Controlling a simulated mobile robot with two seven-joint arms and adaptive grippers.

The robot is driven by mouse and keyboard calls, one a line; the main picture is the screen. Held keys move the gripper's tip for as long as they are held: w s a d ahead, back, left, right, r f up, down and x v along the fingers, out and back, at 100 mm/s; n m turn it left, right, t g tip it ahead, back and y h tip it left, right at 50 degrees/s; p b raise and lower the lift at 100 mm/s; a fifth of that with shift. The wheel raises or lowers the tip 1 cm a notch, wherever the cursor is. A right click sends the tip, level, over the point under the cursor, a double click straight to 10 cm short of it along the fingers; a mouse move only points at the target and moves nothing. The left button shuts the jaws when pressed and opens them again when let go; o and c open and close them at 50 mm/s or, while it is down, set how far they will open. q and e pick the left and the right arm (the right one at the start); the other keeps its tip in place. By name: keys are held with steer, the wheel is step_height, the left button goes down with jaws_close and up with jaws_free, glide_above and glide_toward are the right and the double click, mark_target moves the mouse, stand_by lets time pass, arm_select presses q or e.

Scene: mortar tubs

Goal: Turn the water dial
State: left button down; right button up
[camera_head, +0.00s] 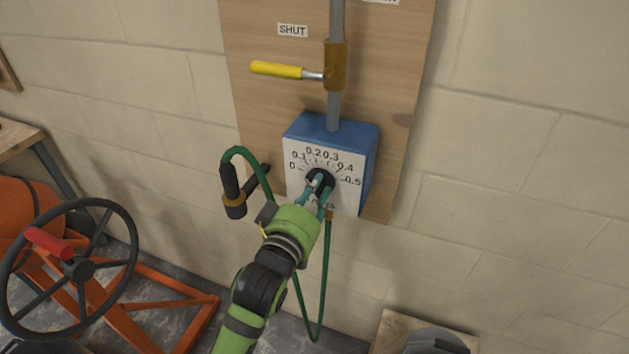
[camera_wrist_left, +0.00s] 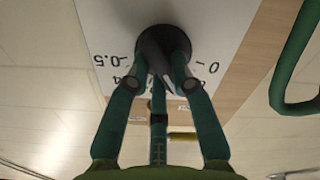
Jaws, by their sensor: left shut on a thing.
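The water dial is a black round knob (camera_head: 322,179) on the white face of a blue box (camera_head: 352,139), with a scale from 0 to 0.5 around it. My left gripper (camera_head: 321,187) is shut on the knob, its fingers reaching it from below in the head view. In the left wrist view the teal fingers (camera_wrist_left: 164,82) close around the dark knob (camera_wrist_left: 165,45), and the scale shows upside down. The fingers partly hide the knob, so I cannot tell where its pointer stands. My right gripper is not in view.
A yellow lever (camera_head: 277,69) on the pipe points left, by the SHUT label (camera_head: 292,30). A green hose (camera_head: 328,285) hangs below the box, near a black spray handle (camera_head: 233,192). A black handwheel (camera_head: 80,268) on an orange frame stands at the lower left.

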arm_select(q)
steer(key=m+p, duration=0.2)
steer(key=m, duration=0.2)
steer(key=m+p, duration=0.1)
steer(key=m, duration=0.2)
steer(key=shift+d+p, duration=0.1)
steer(key=shift+p, duration=0.2)
steer(key=m+p, duration=0.1)
steer(key=m, duration=0.3)
steer(key=shift+f, duration=0.15)
steer(key=shift+f+m+p, duration=0.15)
steer(key=shift+m+p, duration=0.5)
steer(key=shift+m, duration=1.55)
steer(key=c, duration=1.1)
jaws_free()
steer(key=shift+o, duration=0.2)
